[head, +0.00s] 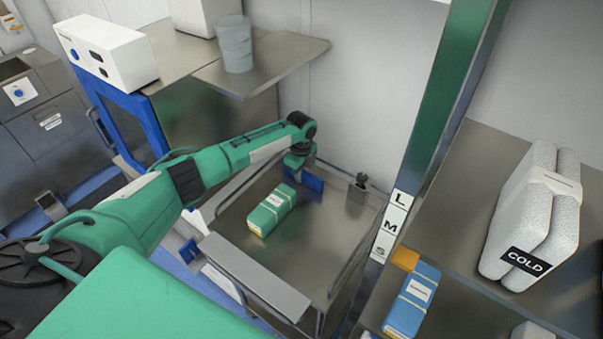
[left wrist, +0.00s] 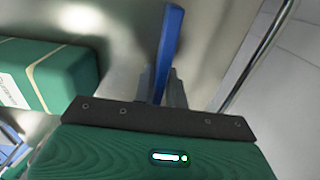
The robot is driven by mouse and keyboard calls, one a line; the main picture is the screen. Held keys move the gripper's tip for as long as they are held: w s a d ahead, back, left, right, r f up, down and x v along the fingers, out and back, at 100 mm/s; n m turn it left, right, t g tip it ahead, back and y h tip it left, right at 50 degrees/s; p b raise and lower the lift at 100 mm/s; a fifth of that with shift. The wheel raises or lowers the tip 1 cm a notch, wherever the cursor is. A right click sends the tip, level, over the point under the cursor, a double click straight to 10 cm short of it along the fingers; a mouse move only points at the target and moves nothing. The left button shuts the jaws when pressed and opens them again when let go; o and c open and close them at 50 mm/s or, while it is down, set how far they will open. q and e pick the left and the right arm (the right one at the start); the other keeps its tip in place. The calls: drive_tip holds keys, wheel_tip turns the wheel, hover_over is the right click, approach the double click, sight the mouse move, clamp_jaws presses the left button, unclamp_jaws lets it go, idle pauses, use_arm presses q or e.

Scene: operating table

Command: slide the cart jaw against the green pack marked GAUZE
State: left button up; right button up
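The green pack (head: 272,209) lies on the metal top of the cart (head: 335,225). It has a white band and a yellow near end; its print is too small to read. It also shows at the left of the left wrist view (left wrist: 60,70). The cart jaw (head: 312,181) is an upright blue plate behind and right of the pack, with a gap between them. My left gripper (head: 298,163) points down at the jaw. In the left wrist view its grey fingers stand close on both sides of the blue jaw (left wrist: 168,45). My right gripper is out of view.
A rail edges the cart, with a dark knob (head: 361,181) at its back right corner. A green post with an L, M, S label (head: 392,225) and a shelf with a white COLD pack (head: 535,215) and a blue box (head: 412,300) stand right. A cup (head: 235,45) is on the upper shelf.

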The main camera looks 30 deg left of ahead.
use_arm(q)
clamp_jaws()
drive_tip(key=shift+s+a+r+p, duration=0.1)
drive_tip(key=shift+s+r+p, duration=0.05)
drive_tip(key=shift+s+p, duration=0.35)
drive_tip(key=shift+s+a+p, duration=0.1)
drive_tip(key=shift+s+p, duration=0.75)
drive_tip(key=shift+s+a, duration=0.1)
drive_tip(key=shift+s, duration=0.35)
drive_tip(key=shift+o, duration=2.4)
unclamp_jaws()
wheel_tip(320, 180, up, 14)
drive_tip(key=b, duration=0.3)
